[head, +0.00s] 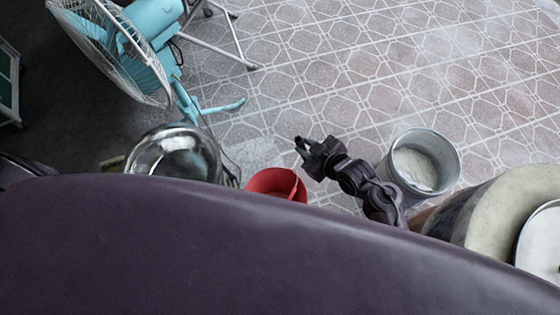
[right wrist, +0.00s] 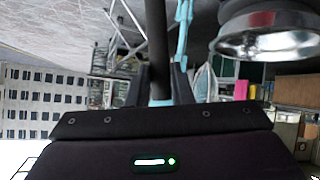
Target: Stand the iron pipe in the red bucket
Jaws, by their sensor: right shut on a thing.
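The red bucket (head: 268,181) stands on the floor in the head view, its lower part hidden behind my purple body. My right gripper (head: 302,147) is just above and right of the bucket in the picture. In the right wrist view, the dark iron pipe (right wrist: 156,45) runs from the top edge down between the fingers of my right gripper (right wrist: 161,88), which is shut on it. In the head view I cannot clearly make out the pipe. The bucket does not show clearly in the wrist view. My left gripper is out of view.
A shiny metal bowl (head: 172,155) is left of the bucket and shows in the wrist view (right wrist: 265,42). A blue fan (head: 125,45) stands at upper left. A grey metal bucket (head: 447,148) and a round barrel (head: 490,212) are at right.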

